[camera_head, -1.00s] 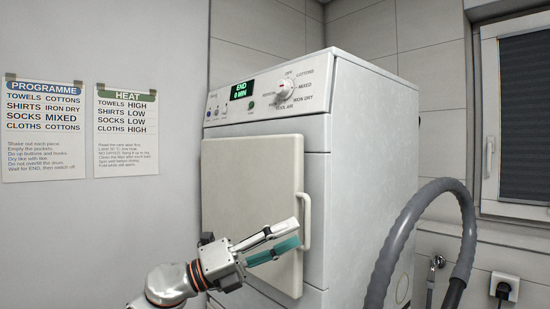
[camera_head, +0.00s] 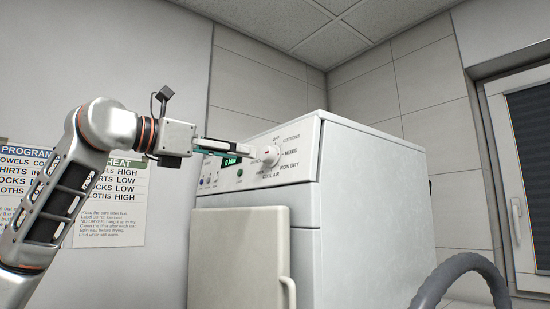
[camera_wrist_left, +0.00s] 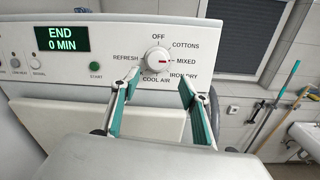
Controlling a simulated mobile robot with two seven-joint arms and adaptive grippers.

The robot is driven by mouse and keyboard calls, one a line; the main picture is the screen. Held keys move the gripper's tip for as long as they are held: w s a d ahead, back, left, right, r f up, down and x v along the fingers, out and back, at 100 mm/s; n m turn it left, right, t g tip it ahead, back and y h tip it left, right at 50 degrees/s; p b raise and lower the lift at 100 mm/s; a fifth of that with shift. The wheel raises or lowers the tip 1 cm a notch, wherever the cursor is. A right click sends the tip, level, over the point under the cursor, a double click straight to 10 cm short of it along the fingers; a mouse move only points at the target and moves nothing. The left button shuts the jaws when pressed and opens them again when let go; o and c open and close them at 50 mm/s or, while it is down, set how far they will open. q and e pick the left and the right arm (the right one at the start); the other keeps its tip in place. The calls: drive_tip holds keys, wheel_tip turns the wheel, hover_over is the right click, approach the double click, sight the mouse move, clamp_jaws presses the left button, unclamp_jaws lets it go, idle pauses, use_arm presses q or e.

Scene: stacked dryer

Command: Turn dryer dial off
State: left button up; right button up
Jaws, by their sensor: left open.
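The dryer (camera_head: 375,205) is a white box with a control panel along its upper front. Its round white dial (camera_head: 269,155) also shows in the left wrist view (camera_wrist_left: 158,60), with its red mark toward MIXED on the right. OFF is printed above the dial. The display (camera_wrist_left: 61,38) reads END, 0 MIN. My left gripper (camera_head: 250,150) is in front of the panel by the dial. In the left wrist view its teal-padded fingers (camera_wrist_left: 160,90) are open, apart on either side and just below the dial, with nothing between them. My right gripper is not in view.
The dryer door (camera_head: 238,258) is shut, with a handle on its right side. A green START button (camera_wrist_left: 95,66) is left of the dial. A grey hose (camera_head: 462,278) curves at the lower right. Wall notices (camera_head: 112,200) hang at left.

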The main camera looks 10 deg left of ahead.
sight(264, 154)
use_arm(q)
drive_tip(key=x, duration=0.2)
drive_tip(key=p+x, duration=0.1)
drive_tip(key=x, duration=0.1)
drive_tip(key=r+x, duration=0.1)
drive_tip(key=x, duration=0.1)
drive_tip(key=shift+a+p, duration=0.2)
drive_tip(key=shift+p, duration=0.1)
drive_tip(key=shift+w+d, duration=0.3)
drive_tip(key=shift+w, duration=0.25)
drive_tip(key=c, duration=1.1)
